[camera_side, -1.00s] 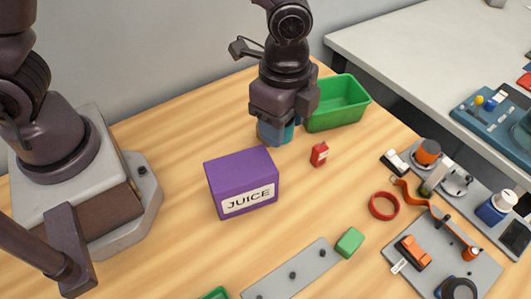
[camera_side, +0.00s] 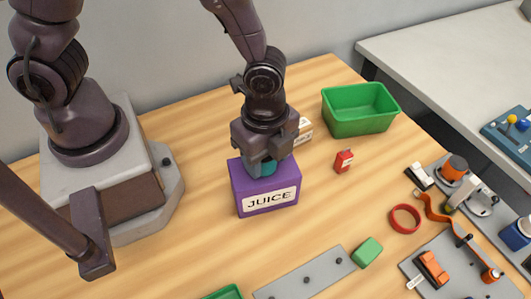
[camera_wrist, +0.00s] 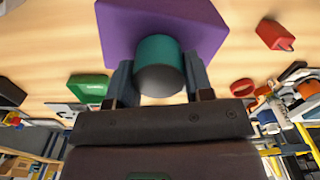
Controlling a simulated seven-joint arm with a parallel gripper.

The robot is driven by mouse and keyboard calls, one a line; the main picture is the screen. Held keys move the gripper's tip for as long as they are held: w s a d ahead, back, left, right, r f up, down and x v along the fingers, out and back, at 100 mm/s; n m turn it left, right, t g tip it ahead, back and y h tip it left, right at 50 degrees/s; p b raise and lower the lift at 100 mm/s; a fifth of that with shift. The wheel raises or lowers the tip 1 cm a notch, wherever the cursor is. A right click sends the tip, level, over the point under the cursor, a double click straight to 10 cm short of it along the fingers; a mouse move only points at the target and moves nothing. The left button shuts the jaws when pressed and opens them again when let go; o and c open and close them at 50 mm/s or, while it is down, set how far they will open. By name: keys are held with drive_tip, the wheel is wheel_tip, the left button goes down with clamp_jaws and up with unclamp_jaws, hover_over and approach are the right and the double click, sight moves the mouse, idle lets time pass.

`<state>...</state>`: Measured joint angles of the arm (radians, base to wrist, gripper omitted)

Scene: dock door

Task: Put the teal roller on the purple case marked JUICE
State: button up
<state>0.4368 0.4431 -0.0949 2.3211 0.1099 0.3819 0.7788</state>
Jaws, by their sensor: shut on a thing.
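The teal roller (camera_side: 263,169) is held between the fingers of my gripper (camera_side: 262,165), over the top of the purple case (camera_side: 262,203) marked JUICE. The case stands on the wooden table with its label facing the side camera. In the wrist view the roller (camera_wrist: 158,52) sits between both fingers of my gripper (camera_wrist: 159,75), with its dark round end toward the camera. The purple case (camera_wrist: 205,25) lies beyond it. My gripper hides much of the case's top. I cannot tell whether the roller touches the case.
A green bin (camera_side: 361,123) stands at the back right, with a small red carton (camera_side: 343,161) in front of it. A white box (camera_side: 304,130) is partly hidden behind my gripper. A red ring (camera_side: 405,219), a green block (camera_side: 367,252) and a grey strip (camera_side: 310,276) lie toward the front.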

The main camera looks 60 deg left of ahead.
drive_tip(key=shift+f, duration=0.15)
drive_tip(key=o, duration=1)
wheel_tip(320, 180, up, 12)
drive_tip(key=r, duration=0.1)
drive_tip(key=s+a+r+n+t, duration=0.2)
drive_tip(key=a+r+n, duration=0.3)
drive_tip(key=a+n, duration=0.2)
drive_tip(key=s+a+r+n+t, duration=0.3)
drive_tip(key=a+r+n, duration=0.3)
drive_tip(key=n, duration=0.3)
drive_tip(key=shift+s+a+r+t, duration=0.2)
drive_tip(key=shift+a+t, duration=0.1)
drive_tip(key=shift+a, duration=0.45)
